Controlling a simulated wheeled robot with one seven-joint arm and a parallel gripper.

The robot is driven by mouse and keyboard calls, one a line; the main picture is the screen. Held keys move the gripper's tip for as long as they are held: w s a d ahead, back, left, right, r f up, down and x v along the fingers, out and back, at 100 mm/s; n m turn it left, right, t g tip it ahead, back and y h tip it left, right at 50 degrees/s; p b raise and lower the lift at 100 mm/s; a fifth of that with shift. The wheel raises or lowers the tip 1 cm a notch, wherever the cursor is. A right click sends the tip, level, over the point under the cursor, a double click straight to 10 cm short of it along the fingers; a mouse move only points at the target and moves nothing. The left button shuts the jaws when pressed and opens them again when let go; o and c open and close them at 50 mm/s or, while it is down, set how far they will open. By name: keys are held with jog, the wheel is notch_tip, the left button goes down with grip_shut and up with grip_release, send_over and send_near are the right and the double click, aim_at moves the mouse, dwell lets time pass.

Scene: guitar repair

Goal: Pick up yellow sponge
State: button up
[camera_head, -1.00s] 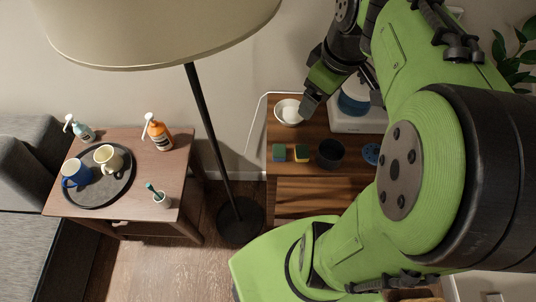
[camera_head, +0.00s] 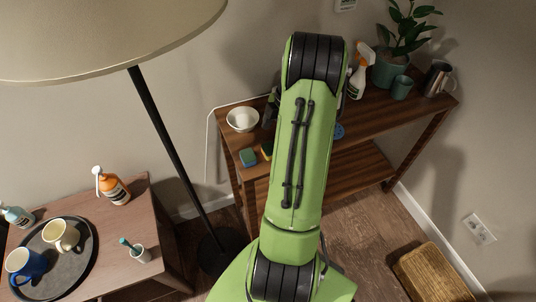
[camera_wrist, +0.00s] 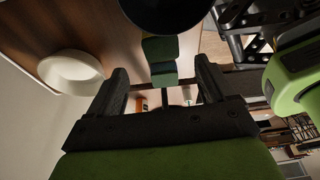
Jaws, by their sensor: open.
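The yellow sponge (camera_head: 266,151) is on the wooden shelf table's top, mostly hidden behind my arm in the head view. A blue-green sponge (camera_head: 248,157) lies just left of it. In the wrist view two greenish blocks show between and beyond my fingers; the one beside the dark pot (camera_wrist: 160,48) appears to be the yellow sponge, showing its green side, and the other (camera_wrist: 163,73) is the blue-green sponge. My gripper (camera_wrist: 162,68) is open, fingers on either side of the blocks' line, holding nothing. Its distance to them is unclear. In the head view it is largely hidden.
A white bowl (camera_head: 242,119) stands left of the gripper and shows in the wrist view (camera_wrist: 72,72). A dark pot (camera_wrist: 165,12) stands beyond the sponges. A spray bottle (camera_head: 359,75) and plant (camera_head: 402,40) stand right. A lamp pole (camera_head: 165,150) rises left.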

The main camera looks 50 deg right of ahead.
aim_at(270, 148)
jog(key=b+x, duration=0.1)
jog(key=x, duration=0.4)
jog(key=shift+s+f+b, duration=0.2)
jog(key=shift+f+b, duration=0.15)
jog(key=shift+f, duration=0.1)
jog(key=c, duration=1.2)
jog(key=shift+o, duration=0.2)
jog(key=shift+r, duration=0.1)
